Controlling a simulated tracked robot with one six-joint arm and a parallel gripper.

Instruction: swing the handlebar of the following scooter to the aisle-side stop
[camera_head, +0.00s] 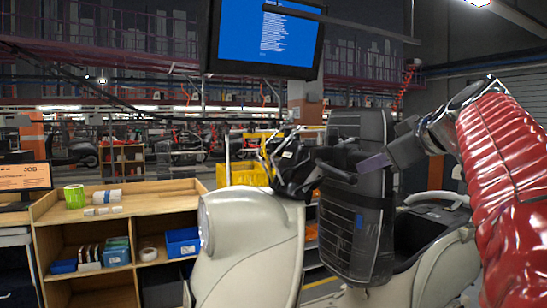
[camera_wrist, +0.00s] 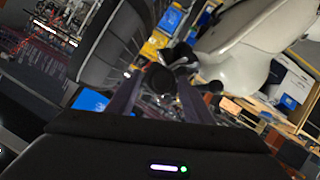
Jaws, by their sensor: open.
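The cream scooter (camera_head: 250,240) stands in front of me, with its rounded front to the left and its rear body at the right. Its black handlebar (camera_head: 292,172) sits on top of the front, partly hidden by levers and cables. My gripper (camera_head: 352,165) reaches in from the right at handlebar height. In the wrist view my gripper (camera_wrist: 158,98) is open, its two fingers apart. A black grip end of the handlebar (camera_wrist: 160,78) shows between or just beyond the fingertips; contact cannot be told. The scooter's cream front (camera_wrist: 245,45) lies beyond it.
A wooden shelf bench (camera_head: 55,215) with blue bins stands at left. A yellow crate (camera_head: 248,173) is behind the scooter. A blue screen (camera_head: 265,38) hangs above.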

